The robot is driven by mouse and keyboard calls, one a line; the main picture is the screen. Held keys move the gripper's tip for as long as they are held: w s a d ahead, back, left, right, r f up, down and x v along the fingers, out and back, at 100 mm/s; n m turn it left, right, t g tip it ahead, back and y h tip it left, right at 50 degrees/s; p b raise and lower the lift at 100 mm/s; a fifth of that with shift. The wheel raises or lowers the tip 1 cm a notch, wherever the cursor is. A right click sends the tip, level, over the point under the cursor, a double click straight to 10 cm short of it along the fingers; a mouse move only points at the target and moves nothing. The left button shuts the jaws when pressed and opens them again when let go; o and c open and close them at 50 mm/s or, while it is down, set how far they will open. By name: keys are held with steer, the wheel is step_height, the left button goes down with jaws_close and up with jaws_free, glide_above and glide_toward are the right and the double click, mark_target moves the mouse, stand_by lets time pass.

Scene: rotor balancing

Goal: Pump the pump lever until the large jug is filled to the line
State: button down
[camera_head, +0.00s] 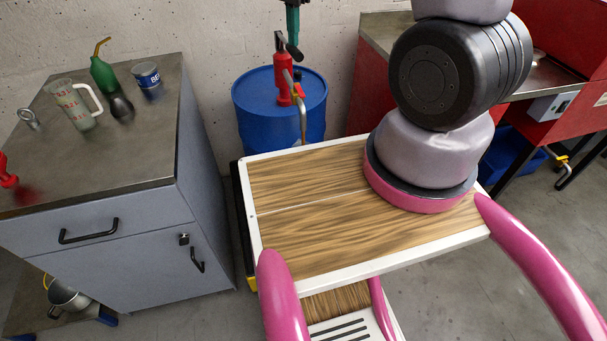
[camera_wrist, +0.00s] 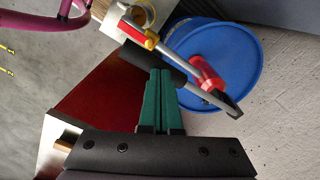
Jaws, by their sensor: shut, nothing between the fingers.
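The red pump (camera_head: 284,78) stands on the blue drum (camera_head: 262,112), and its red body (camera_wrist: 206,74) also shows in the wrist view. The pump lever has a black grip (camera_head: 293,51), seen close up in the wrist view (camera_wrist: 148,61). My gripper (camera_head: 292,22) is shut, its green fingers (camera_wrist: 161,74) together with nothing between them. Its tips are right by the black grip; whether they touch it I cannot tell. A clear jug with red marks and a pale handle (camera_head: 76,106) stands on the left bench; its level is too small to read.
The grey bench (camera_head: 130,140) also holds a green oil can (camera_head: 104,75), a blue-white can (camera_head: 148,78) and a dark object (camera_head: 122,107). My wood-topped tray lies in front of the drum. A red workbench (camera_head: 375,85) stands right of the drum.

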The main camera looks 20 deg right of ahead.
step_height(320, 180, up, 16)
steer(key=w, duration=0.1)
steer(key=shift+w, duration=0.4)
stand_by(0.3)
stand_by(0.8)
steer(key=shift+w+f+n, duration=0.2)
steer(key=shift+f+n, duration=0.75)
steer(key=shift+n, duration=0.05)
steer(key=shift+w+f+n, duration=0.15)
steer(key=shift+f+n, duration=0.75)
steer(key=shift+n, duration=0.1)
steer(key=shift+w+f+n, duration=0.2)
steer(key=shift+f+n, duration=0.75)
steer(key=shift+n, duration=0.05)
stand_by(0.4)
steer(key=shift+s+f, duration=0.55)
steer(key=shift+f, duration=1.4)
steer(key=shift+s+f, duration=0.5)
steer(key=shift+f, duration=1.4)
steer(key=shift+s+f, duration=0.55)
steer(key=shift+f, duration=1.4)
step_height(320, 180, up, 17)
steer(key=w, duration=0.2)
